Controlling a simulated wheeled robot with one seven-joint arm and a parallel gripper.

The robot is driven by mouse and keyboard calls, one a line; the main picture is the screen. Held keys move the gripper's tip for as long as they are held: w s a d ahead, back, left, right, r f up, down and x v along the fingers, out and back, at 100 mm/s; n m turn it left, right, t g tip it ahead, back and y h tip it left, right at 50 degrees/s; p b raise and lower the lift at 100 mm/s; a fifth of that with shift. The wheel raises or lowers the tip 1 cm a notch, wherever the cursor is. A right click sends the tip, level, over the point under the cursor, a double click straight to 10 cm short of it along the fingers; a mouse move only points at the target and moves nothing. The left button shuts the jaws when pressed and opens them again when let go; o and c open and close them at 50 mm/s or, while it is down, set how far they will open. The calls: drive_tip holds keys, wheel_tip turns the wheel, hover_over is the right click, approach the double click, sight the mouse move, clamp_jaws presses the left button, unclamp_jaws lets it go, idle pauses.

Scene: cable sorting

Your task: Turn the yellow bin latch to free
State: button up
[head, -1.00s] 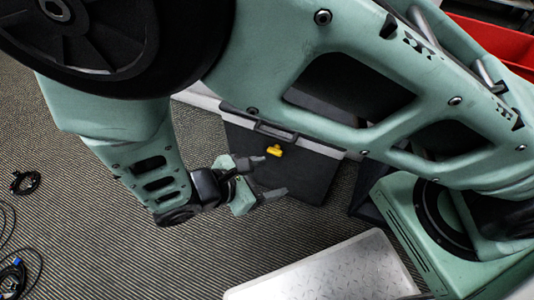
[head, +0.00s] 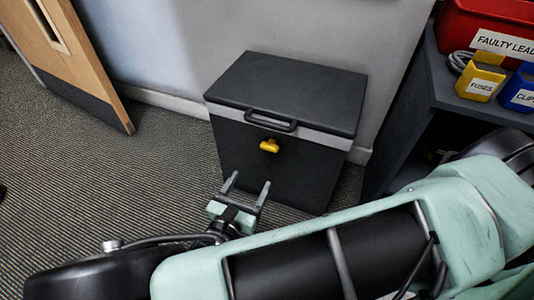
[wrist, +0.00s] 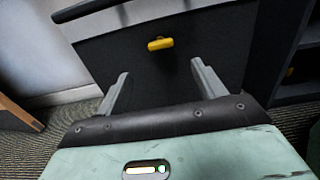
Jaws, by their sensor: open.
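The yellow latch (head: 269,146) is on the front of a dark grey bin (head: 240,172), just below its lid handle. In the head view the latch lies roughly level, with a slight tilt. The latch also shows in the wrist view (wrist: 160,44), ahead of and between my fingers. My gripper (head: 248,184) is open and empty in front of the bin, below the latch and apart from it. My two fingers also show in the wrist view (wrist: 158,88), spread wide. Nothing covers the latch.
The bin's lid (head: 290,92) is closed, with a handle (head: 270,121) above the latch. A dark shelf unit at right holds a red bin (head: 490,30), a yellow fuses box (head: 481,80) and a blue clips box (head: 520,90). A wooden door (head: 75,55) stands at left.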

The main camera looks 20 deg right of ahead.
sight(268, 149)
drive_tip(key=b+x, duration=0.4)
drive_tip(key=x, duration=0.7)
drive_tip(key=shift+f, duration=0.2)
drive_tip(key=shift+w+d+r, duration=0.1)
drive_tip(key=shift+w+d, duration=0.4)
drive_tip(key=c, duration=1)
